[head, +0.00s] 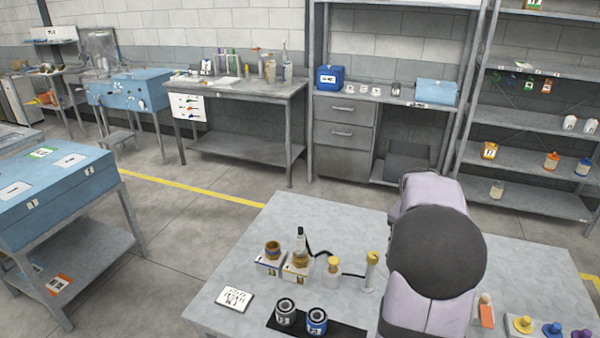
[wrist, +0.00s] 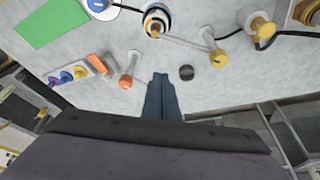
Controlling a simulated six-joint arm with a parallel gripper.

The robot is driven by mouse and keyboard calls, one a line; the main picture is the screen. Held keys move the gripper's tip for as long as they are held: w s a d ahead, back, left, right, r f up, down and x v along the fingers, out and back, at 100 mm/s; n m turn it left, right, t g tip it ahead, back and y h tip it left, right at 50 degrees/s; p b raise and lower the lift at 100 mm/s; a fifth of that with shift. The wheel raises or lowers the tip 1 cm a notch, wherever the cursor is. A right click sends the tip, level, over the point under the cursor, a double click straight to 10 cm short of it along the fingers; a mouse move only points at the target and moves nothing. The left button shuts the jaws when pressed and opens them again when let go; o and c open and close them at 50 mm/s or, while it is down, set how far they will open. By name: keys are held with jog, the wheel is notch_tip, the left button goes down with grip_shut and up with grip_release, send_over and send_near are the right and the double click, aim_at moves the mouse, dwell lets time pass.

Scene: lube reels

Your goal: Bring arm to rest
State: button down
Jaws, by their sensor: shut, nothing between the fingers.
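My arm, lilac and dark grey, stands folded over the right part of the grey table (head: 250,250) in the head view, and it hides my gripper there. In the wrist view my gripper (wrist: 160,76) points at the table with its two blue-grey fingers together and nothing between them. A small dark round piece (wrist: 186,72) lies on the table just right of the fingertips. An orange-topped item (wrist: 127,80) stands to their left.
On the table are two dark jars (head: 317,320) on a black mat, a white card (head: 234,299), yellow-topped containers (head: 333,270) and coloured knobs (head: 552,329). Shelves (head: 530,120) and a workbench (head: 245,90) stand behind. The table's left back area is clear.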

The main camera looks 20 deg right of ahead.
jog(key=s+a+f+n+g+y, duration=0.1)
jog(key=s+a+f+n+y, duration=0.15)
jog(key=s+a+f, duration=0.35)
jog(key=s+a+f+n+y, duration=0.15)
jog(key=a+f+n, duration=0.25)
jog(key=a, duration=0.4)
jog(key=s+a+r+n, duration=0.15)
jog(key=a+n, duration=0.25)
jog(key=a, duration=0.8)
jog(key=s+a+n, duration=0.2)
jog(key=a+n, duration=0.2)
jog(key=a, duration=0.7)
notch_tip(320, 180, down, 16)
jog(key=b, duration=1.6)
jog(key=shift+w+f, duration=0.15)
jog(key=shift+w, duration=0.05)
